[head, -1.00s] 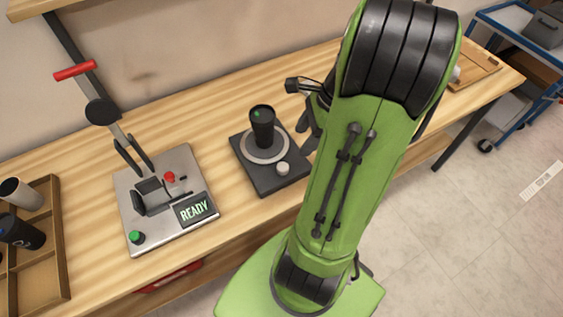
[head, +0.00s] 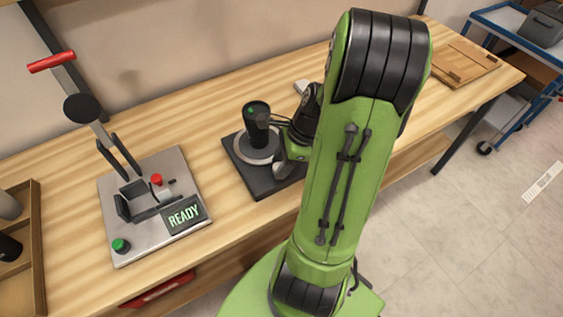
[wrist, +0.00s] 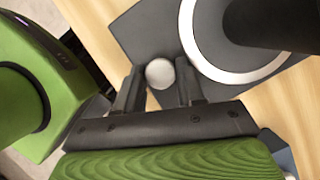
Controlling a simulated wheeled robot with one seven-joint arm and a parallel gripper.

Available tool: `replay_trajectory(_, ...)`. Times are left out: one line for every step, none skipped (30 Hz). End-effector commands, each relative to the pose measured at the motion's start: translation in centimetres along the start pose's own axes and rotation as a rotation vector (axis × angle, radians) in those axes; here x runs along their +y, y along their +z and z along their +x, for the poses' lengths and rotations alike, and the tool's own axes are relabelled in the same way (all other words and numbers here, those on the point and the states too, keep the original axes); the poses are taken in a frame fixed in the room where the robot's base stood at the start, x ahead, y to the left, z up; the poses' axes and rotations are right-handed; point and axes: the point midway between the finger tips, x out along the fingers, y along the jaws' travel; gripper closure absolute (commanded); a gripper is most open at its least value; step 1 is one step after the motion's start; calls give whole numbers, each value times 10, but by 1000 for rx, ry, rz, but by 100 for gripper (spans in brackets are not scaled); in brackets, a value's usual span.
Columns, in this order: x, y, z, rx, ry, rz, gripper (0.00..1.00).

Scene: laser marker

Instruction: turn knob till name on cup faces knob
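The black cup (head: 257,124) stands upright on the grey turntable disc (head: 246,150) of a dark base plate (head: 240,176). A small green mark shows at its top; no name is readable on the side in view. In the wrist view the cup (wrist: 268,22) is at the upper right and the pale round knob (wrist: 160,73) is near the middle. My gripper (wrist: 160,85) is open, with one finger on each side of the knob and a small gap visible. In the head view my gripper is at the base's right side and hides the knob.
A marking machine (head: 150,225) with a red-handled lever and a READY display stands to the left. A wooden divided tray (head: 30,240) is at the far left. A wooden board (head: 465,65) lies at the far right. The bench between machine and base is clear.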

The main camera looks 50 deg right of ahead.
Motion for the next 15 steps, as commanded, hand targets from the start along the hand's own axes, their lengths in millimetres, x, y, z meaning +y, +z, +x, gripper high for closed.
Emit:
replay_trajectory(0, 0, 0, 0, 0, 0, 70)
replay_trajectory(0, 0, 0, 0, 0, 0, 75)
replay_trajectory(0, 0, 0, 0, 0, 0, 81)
replay_trajectory(0, 0, 0, 0, 0, 0, 86)
replay_trajectory(0, 0, 0, 0, 0, 0, 90)
replay_trajectory(0, 0, 0, 0, 0, 0, 95)
replay_trajectory(0, 0, 0, 0, 0, 0, 95)
replay_trajectory(0, 0, 0, 0, 0, 0, 95)
replay_trajectory(0, 0, 0, 0, 1, -2, 95)
replay_trajectory(0, 0, 0, 0, 2, -4, 95)
replay_trajectory(0, 0, -1, 0, 3, -7, 95)
replay_trajectory(0, 0, -1, 0, 6, -12, 95)
replay_trajectory(0, 0, -1, 0, 8, -18, 95)
replay_trajectory(0, 0, -1, 0, 11, -25, 95)
replay_trajectory(0, 0, -2, 0, 16, -38, 95)
